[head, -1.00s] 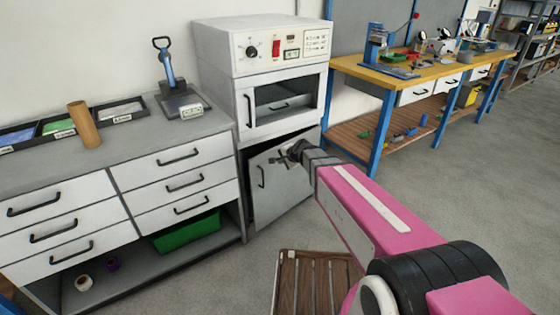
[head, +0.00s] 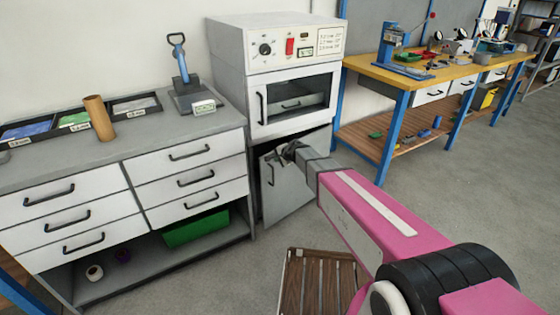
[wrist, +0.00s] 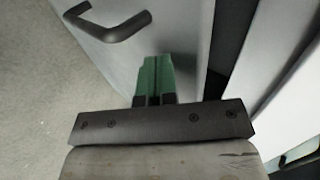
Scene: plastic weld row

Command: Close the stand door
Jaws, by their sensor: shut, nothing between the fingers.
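The stand door (head: 292,198) is the light grey panel under the white oven, with a black handle. It stands partly open, with a dark gap along its top and right side. In the wrist view the door face (wrist: 180,40) and its handle (wrist: 112,28) fill the upper middle. My gripper (head: 284,155) is at the upper part of the door, right of the handle. In the wrist view its green fingers (wrist: 154,75) are shut and empty, pointing at the door face. I cannot tell whether the fingertips touch the door.
The white oven (head: 290,32) sits on the stand, its own door shut. A grey drawer cabinet (head: 160,146) stands on the left. A wooden slatted pallet (head: 318,285) lies on the floor in front. A yellow-topped workbench (head: 430,70) is at right, with open floor before it.

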